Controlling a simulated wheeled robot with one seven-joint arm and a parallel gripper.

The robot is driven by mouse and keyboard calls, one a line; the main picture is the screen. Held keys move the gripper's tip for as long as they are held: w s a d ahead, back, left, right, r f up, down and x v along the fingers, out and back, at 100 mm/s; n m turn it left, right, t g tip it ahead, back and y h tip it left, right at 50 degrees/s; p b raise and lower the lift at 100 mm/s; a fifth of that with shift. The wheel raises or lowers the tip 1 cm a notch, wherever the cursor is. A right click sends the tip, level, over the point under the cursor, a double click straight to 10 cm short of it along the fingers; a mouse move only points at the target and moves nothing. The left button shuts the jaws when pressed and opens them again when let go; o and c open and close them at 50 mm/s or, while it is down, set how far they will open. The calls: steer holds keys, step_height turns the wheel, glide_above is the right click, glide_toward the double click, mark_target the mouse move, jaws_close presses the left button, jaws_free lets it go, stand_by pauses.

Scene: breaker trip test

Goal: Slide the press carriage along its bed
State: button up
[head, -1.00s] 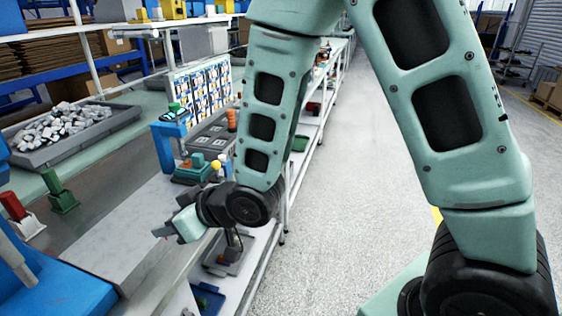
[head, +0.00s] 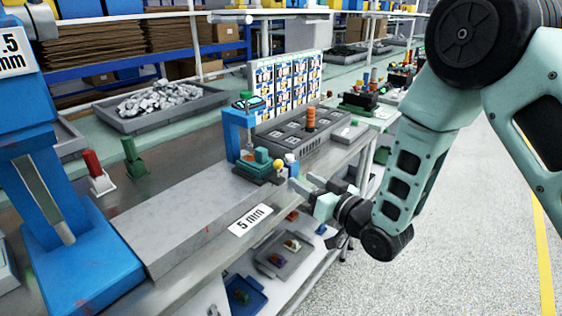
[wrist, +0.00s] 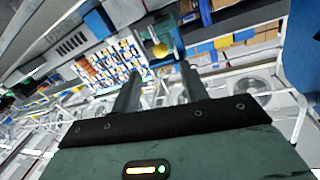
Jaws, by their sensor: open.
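The press carriage (head: 262,157) is a teal block on a dark green bed (head: 258,174), with a yellow ball knob (head: 278,164) on its right side. A blue press frame (head: 238,135) stands over its left end. My gripper (head: 306,184) is just right of and a little below the knob, at the bench edge, apart from it. In the wrist view the two fingers (wrist: 160,72) are spread with nothing between them, and the yellow knob (wrist: 160,50) shows beyond the tips.
A grey tray with square pockets (head: 290,140) and an orange stack (head: 310,118) sits behind the carriage. A picture board (head: 286,82) stands at the back. The floor at right is clear.

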mark_target(281, 167)
steer(key=p+x, duration=0.1)
steer(key=x, duration=0.9)
steer(key=shift+w+a+p, duration=0.1)
steer(key=shift+p, duration=0.3)
jaws_close()
steer(key=shift+a, duration=0.1)
